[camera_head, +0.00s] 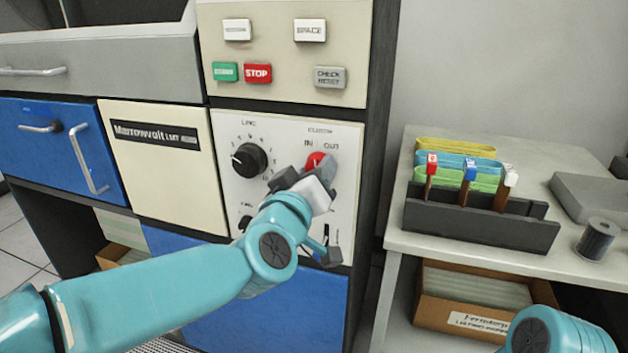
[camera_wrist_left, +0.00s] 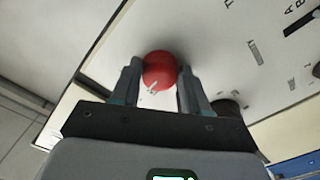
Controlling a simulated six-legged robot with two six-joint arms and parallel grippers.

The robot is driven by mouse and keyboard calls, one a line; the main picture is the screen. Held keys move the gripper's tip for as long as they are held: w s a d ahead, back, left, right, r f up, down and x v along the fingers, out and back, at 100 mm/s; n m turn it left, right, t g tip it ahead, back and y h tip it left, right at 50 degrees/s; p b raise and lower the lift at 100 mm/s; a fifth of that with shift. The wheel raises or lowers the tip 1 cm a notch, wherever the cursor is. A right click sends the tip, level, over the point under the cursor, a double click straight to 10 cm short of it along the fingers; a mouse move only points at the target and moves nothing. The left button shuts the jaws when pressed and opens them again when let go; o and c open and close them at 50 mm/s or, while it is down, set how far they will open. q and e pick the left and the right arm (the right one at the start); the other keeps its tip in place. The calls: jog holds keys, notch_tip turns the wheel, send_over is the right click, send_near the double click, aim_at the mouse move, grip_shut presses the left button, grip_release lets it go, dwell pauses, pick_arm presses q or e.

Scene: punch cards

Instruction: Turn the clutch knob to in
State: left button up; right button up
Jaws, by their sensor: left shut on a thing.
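The clutch knob is red and round (camera_head: 315,160) and sits on the cream machine panel (camera_head: 345,215), under the labels IN and OUT. In the left wrist view the red knob (camera_wrist_left: 159,70) lies between the two fingers, with a small white mark low on its face. My left gripper (camera_head: 322,172) is at the knob and shut on it, covering most of it in the head view. The left wrist view shows my left gripper (camera_wrist_left: 159,82) with a finger on each side of the knob. My right gripper is out of view; only part of my right arm shows at lower right.
A black dial (camera_head: 249,160) sits left of the knob, with a smaller black knob (camera_head: 245,222) below it. Buttons, including a red STOP button (camera_head: 257,73), are above. A table (camera_head: 415,160) at right bears a dark card rack (camera_head: 480,225) and a spool (camera_head: 597,240).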

pick_arm(q)
jog(key=n+b, duration=0.1)
jog(key=n, duration=0.3)
jog(key=shift+n+b, duration=0.4)
dwell(0.4)
jog(key=o, duration=1.1)
jog(key=shift+c, duration=0.2)
jog(key=p+v, duration=0.2)
jog(key=v, duration=1.4)
jog(key=shift+p, duration=0.35)
jog(key=shift+s, duration=0.1)
